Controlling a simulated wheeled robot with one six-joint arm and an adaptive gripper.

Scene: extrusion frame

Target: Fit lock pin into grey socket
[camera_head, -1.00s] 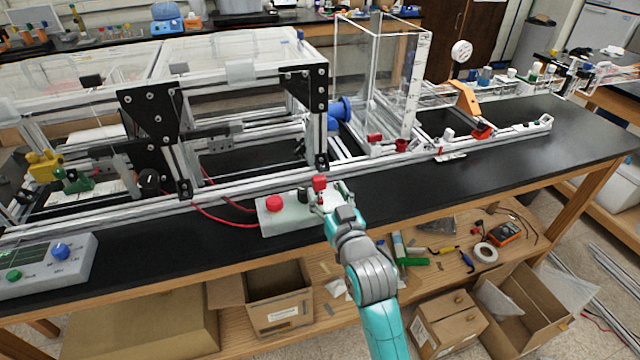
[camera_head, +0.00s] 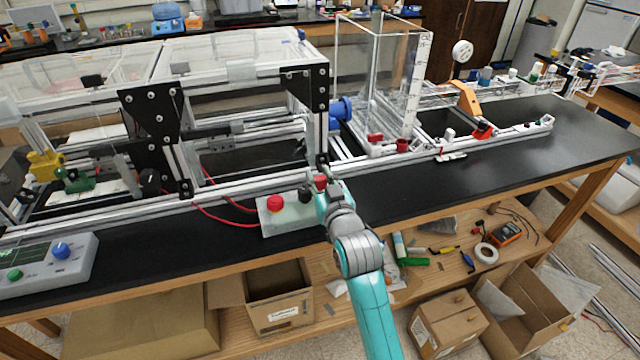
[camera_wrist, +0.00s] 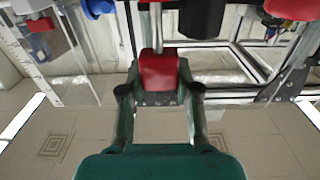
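My gripper (camera_head: 324,184) is at the front rail of the frame, by the right end of a white control box. In the wrist view my gripper (camera_wrist: 160,90) has its two fingers on either side of a red block (camera_wrist: 159,70) with a dark grey lower face. The fingertips appear to touch its sides. The same red piece (camera_head: 320,180) shows small at the fingertips in the head view. A grey socket cannot be clearly picked out; the area past the gripper is partly hidden.
The control box (camera_head: 264,222) carries a red button (camera_head: 275,203) and a black knob (camera_head: 304,195). A metal post with a black plate (camera_head: 318,90) stands just behind my gripper. A blue part (camera_head: 340,108) is beside it.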

